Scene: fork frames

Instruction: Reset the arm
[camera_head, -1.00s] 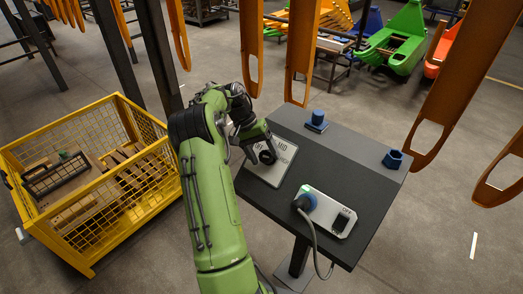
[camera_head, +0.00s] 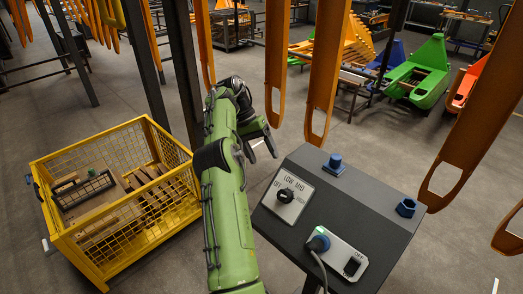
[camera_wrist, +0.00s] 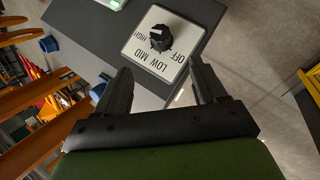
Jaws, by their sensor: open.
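My green arm (camera_head: 222,205) reaches forward between the yellow crate and the dark control panel (camera_head: 330,205). My gripper (camera_head: 266,148) is open and empty, above and left of the panel, apart from it. In the wrist view my gripper (camera_wrist: 162,78) shows two black fingers spread apart with nothing between them. Beyond them is a black knob (camera_wrist: 160,38) on a white plate (camera_wrist: 185,32) marked OFF, LOW, MID and HIGH. The knob also shows in the head view (camera_head: 285,195), clear of my fingers.
A yellow mesh crate (camera_head: 118,250) with wooden pieces stands at left. The panel also bears a blue button (camera_head: 336,162), a blue hexagonal piece (camera_head: 406,207) and a plugged-in cable (camera_head: 318,243). Orange hanging parts (camera_head: 330,70) and dark posts surround the panel.

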